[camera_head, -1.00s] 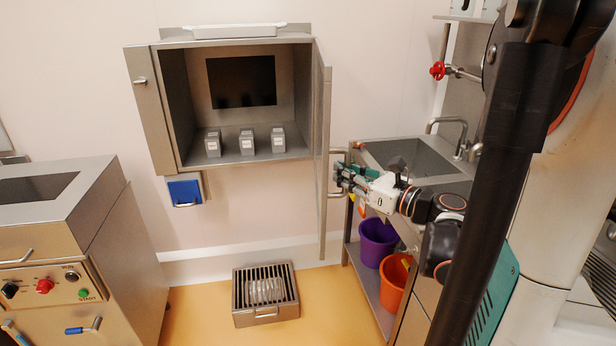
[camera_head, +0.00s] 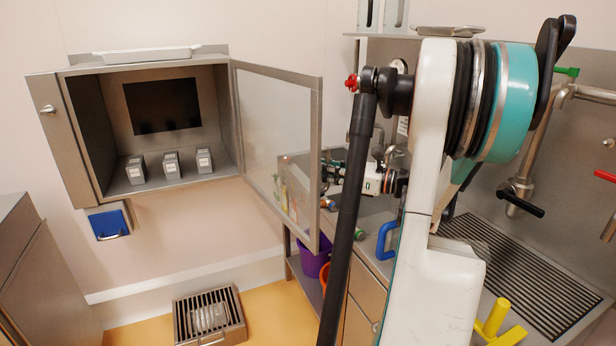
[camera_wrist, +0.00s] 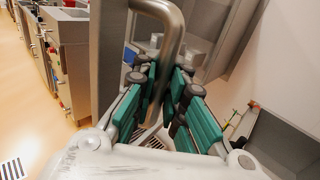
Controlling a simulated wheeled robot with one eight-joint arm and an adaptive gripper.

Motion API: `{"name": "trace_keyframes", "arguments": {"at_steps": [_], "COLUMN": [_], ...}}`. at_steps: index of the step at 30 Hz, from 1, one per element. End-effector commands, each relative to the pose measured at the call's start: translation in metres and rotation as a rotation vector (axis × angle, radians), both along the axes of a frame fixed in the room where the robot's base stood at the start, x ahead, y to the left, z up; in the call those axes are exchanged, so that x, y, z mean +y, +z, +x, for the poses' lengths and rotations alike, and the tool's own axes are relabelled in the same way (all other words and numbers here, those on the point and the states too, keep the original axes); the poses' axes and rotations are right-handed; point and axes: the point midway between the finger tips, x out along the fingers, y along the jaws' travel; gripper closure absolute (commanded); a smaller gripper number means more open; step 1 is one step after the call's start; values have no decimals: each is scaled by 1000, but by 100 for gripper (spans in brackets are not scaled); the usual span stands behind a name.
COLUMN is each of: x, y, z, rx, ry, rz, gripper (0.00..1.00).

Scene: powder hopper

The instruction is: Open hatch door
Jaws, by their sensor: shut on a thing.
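The hatch door (camera_head: 278,130) is a grey metal frame with a clear pane. It is hinged on the right side of the wall cabinet (camera_head: 62,140) and stands wide open, swung out to the right. In the head view, my gripper (camera_head: 328,172) is at the door's free edge, partly behind the pane and partly hidden by my arm. In the wrist view, the door's bent metal handle (camera_wrist: 172,28) runs down between the teal fingers of my gripper (camera_wrist: 166,78), which is shut on it. The handle is hidden in the head view.
Several small grey containers (camera_head: 171,166) stand inside the cabinet. A blue box (camera_head: 108,222) hangs below it. A floor grate (camera_head: 208,316) lies below. A counter with a ribbed sink (camera_head: 510,270) and a purple bucket (camera_head: 313,262) are close on the right.

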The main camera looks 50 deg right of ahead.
Motion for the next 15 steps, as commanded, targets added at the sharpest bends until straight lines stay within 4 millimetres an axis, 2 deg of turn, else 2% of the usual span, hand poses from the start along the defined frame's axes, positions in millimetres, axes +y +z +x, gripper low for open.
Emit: {"name": "trace_keyframes", "arguments": {"at_steps": [6,15], "x": [-17,-20], "y": [-1,-1], "z": [-7,-7], "rx": [3,1], "ry": [-4,-5], "rz": [-1,0], "gripper": [100,100]}}
